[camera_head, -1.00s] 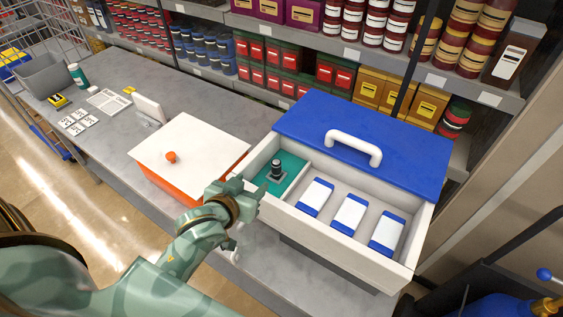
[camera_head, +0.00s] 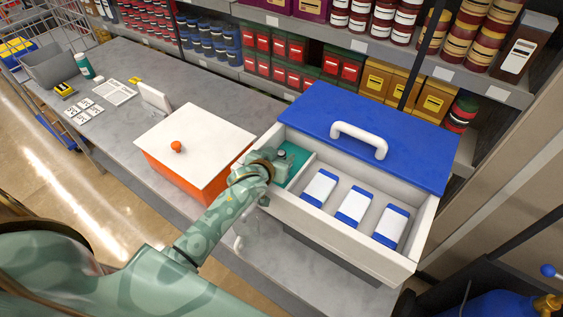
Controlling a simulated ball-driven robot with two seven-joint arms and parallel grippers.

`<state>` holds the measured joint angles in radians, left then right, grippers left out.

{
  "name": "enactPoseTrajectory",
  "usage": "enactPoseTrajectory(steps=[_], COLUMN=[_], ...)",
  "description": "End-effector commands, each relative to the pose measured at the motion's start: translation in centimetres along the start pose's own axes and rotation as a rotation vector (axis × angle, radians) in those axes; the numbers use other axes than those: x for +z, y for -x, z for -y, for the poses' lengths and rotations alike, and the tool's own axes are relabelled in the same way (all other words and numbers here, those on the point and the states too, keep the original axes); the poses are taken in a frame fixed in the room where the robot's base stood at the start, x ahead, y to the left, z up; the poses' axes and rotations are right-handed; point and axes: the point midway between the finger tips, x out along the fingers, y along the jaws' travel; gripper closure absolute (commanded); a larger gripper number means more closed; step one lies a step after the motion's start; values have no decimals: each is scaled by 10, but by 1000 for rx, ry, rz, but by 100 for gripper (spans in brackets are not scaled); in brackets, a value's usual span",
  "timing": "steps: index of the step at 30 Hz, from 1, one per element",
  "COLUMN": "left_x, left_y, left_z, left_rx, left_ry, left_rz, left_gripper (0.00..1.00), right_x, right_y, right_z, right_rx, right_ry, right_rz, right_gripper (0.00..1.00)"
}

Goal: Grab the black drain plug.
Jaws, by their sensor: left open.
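The black drain plug (camera_head: 281,154) stands upright in the teal-lined compartment (camera_head: 299,160) at the left end of the open white drawer (camera_head: 340,251). Only its top shows; the rest is hidden behind my left gripper. My left gripper (camera_head: 273,165) is open and reaches over the drawer's left wall at the plug. I cannot tell whether its fingers are around the plug or only beside it. My right gripper is not in view.
Several white and blue packs (camera_head: 355,206) lie in the drawer's larger compartment. The blue lid with a white handle (camera_head: 361,138) is behind the drawer. An orange box with a white top (camera_head: 193,140) stands close on the left. Stocked shelves run along the back.

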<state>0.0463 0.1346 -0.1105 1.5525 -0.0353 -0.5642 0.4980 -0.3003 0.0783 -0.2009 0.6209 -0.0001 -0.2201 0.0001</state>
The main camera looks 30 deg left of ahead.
Motion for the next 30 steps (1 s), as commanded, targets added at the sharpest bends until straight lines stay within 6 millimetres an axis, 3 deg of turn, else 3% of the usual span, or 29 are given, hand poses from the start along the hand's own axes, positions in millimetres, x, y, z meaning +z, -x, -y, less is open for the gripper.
enactPoseTrajectory(steps=[5,11,22,28,30], left_x=[0,0,-4,-27,-35], left_y=[0,0,2,12,26], left_z=[0,0,0,0,4], left_rx=[0,0,0,-1,-2], left_ry=[0,0,0,3,1], left_rz=[1,0,-1,-4,-2], left_gripper=[48,100,100,100,100], right_x=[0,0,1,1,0], right_y=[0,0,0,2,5], right_z=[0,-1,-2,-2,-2], right_rx=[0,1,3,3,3], right_ry=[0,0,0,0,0], right_rz=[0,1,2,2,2], right_gripper=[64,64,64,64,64])
